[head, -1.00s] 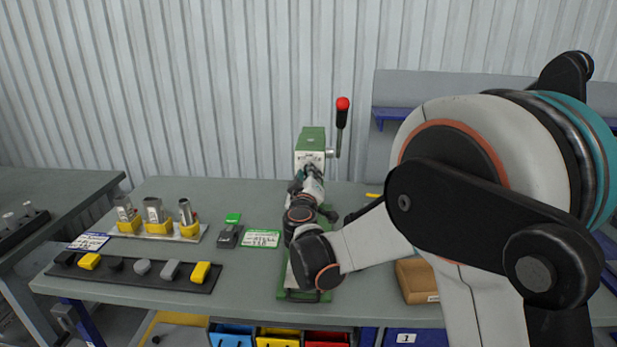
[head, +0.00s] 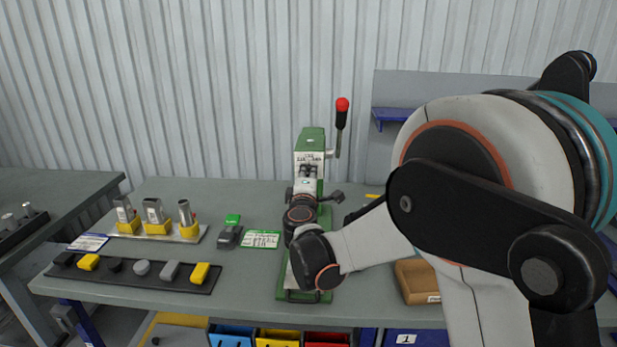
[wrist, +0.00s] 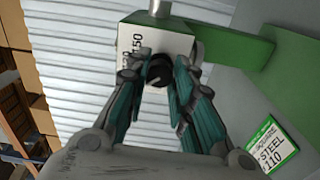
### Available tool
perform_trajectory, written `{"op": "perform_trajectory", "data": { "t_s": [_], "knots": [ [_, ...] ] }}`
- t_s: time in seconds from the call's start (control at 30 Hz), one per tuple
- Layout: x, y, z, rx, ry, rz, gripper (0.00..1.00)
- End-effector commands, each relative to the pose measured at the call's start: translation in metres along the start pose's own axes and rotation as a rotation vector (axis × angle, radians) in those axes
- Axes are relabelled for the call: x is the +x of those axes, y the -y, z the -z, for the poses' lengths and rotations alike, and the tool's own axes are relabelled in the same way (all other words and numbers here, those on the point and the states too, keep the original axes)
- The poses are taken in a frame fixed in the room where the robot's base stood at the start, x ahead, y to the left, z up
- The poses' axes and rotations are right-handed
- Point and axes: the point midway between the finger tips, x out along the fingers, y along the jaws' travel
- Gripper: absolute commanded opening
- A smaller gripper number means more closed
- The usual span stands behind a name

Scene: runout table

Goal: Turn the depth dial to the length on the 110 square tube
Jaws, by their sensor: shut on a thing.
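The depth dial is a black knob (wrist: 158,72) on the white front face of the green machine (head: 311,140). Printed numbers stand beside the knob; "150" is readable and another is partly hidden by a finger. My gripper (wrist: 160,66) has its two teal-padded fingers on either side of the knob and is shut on it. In the head view my gripper (head: 309,178) covers the knob. Metal tubes stand in yellow holders at left, including the middle tube (head: 153,210). A green-edged card (wrist: 278,145) reads "SQUARE STEEL 110"; it also lies on the table (head: 262,239).
A red-knobbed lever (head: 342,105) rises at the machine's right. A black strip (head: 135,279) with several grey, black and yellow pieces lies front left. A grey-green stamp-like object (head: 229,234) is beside the card. A brown box (head: 416,282) sits right of the machine, near my arm.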

Motion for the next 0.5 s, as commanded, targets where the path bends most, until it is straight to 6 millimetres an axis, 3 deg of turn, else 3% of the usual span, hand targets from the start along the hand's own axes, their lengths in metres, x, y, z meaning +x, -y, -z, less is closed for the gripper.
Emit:
{"op": "perform_trajectory", "data": {
  "t_s": [0.5],
  "knots": [
    [-0.0005,0.0007,0.0004,-0.049,-0.001,0.001,0.00]
  ]
}}
